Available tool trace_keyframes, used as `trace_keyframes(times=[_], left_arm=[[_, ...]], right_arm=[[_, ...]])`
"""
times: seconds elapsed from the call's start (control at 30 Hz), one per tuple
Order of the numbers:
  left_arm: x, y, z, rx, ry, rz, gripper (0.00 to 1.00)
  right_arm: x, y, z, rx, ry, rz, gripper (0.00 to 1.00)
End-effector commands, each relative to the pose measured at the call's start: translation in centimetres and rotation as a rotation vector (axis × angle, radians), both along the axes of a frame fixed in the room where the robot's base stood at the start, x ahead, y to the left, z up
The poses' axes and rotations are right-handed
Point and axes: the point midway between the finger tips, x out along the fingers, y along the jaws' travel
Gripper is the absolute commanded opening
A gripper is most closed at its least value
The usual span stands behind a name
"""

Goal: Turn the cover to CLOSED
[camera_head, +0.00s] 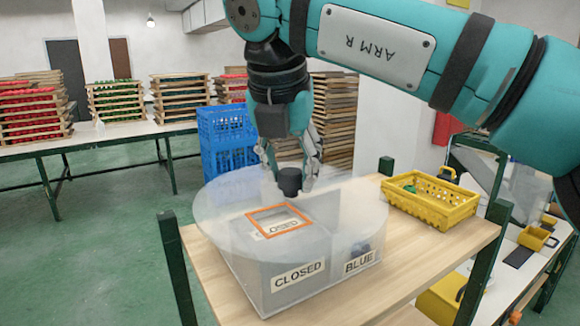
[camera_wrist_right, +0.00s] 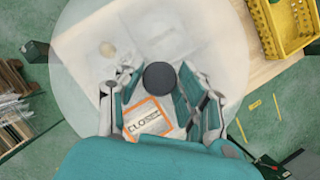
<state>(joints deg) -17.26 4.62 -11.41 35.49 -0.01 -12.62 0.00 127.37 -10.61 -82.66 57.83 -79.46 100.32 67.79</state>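The cover (camera_head: 222,206) is a translucent round disc lying flat on a grey box (camera_head: 250,270) on the wooden table. It has a black knob (camera_head: 290,182) in its middle and an orange-framed window (camera_head: 262,234). The window lies over the compartment labelled CLOSED (camera_head: 298,275); a CLOSED label also shows through it in the right wrist view (camera_wrist_right: 145,118). Another front label reads BLUE (camera_head: 359,262). My right gripper (camera_head: 291,180) points down with its fingers on either side of the knob. Small gaps seem to show beside the knob, so it looks open. My left gripper is out of view.
A yellow basket (camera_head: 432,200) with something green inside stands on the table, right of the box. Blue crates (camera_head: 226,135) stand behind the table. Dark green posts (camera_head: 176,268) rise at the table's corners. The front right of the tabletop is clear.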

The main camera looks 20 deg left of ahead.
Motion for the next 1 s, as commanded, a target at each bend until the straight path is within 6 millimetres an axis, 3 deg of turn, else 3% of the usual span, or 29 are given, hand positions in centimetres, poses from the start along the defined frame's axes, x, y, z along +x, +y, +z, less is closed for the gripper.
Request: trace_keyframes(times=[0.03, 0.13, 0.47, 0.8, 1.0], left_arm=[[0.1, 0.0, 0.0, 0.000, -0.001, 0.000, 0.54], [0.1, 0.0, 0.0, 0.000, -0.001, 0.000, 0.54], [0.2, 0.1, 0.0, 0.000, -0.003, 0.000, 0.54], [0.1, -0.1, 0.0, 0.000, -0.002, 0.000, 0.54], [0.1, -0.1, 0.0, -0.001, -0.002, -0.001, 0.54]], right_arm=[[0.0, 0.0, 0.1, 0.001, -0.001, 0.000, 0.46], [0.0, 0.0, 0.0, 0.000, 0.000, 0.001, 0.58], [-0.2, 0.0, 0.4, -0.001, -0.001, 0.002, 0.58], [-2.2, -0.1, 5.3, 0.000, -0.002, 0.001, 0.58], [-2.8, -0.1, 6.8, -0.001, 0.001, 0.002, 0.58]])
